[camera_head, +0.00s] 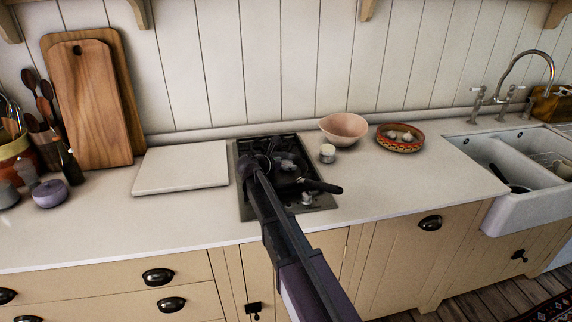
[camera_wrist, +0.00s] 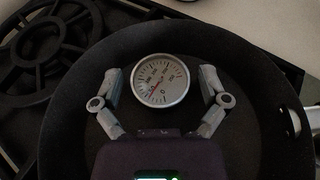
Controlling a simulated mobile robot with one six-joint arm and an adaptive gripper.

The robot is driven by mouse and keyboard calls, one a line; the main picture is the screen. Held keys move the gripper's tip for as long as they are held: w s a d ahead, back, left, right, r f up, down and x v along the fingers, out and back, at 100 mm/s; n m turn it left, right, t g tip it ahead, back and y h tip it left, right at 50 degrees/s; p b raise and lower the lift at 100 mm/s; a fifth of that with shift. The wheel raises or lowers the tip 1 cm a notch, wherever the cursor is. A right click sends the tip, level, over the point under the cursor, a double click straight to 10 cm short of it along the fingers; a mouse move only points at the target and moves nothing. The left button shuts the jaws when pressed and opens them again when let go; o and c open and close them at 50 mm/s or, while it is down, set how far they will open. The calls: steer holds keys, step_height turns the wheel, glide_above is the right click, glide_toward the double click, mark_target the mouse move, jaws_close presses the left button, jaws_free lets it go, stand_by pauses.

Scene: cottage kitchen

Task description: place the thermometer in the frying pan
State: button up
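The thermometer (camera_wrist: 160,80) is a round white dial with a metal rim. In the wrist view it shows inside the dark frying pan (camera_wrist: 245,125), face toward the camera. My gripper (camera_wrist: 160,76) is open, with a finger on each side of the thermometer and a visible gap to each. Whether the thermometer rests on the pan's floor is hard to tell. In the head view my gripper (camera_head: 268,165) is over the hob, and my arm covers much of the pan, whose black handle (camera_head: 322,186) points right. I cannot make out the thermometer there.
The black hob (camera_head: 243,205) has a bare grate beside the pan. A white board (camera_head: 180,168) lies to its left. A small white jar (camera_head: 327,153), a pink bowl (camera_head: 344,127) and a patterned bowl (camera_head: 400,145) stand to its right. The front right counter is clear.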

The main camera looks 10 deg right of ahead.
steer(key=shift+r, duration=0.15)
stand_by(0.3)
steer(key=shift+s+a+r, duration=0.1)
steer(key=p+v, duration=0.5)
steer(key=v, duration=0.6)
steer(key=shift+s+a+r, duration=0.1)
steer(key=shift+s+a, duration=0.05)
steer(key=shift+a, duration=0.15)
stand_by(1.8)
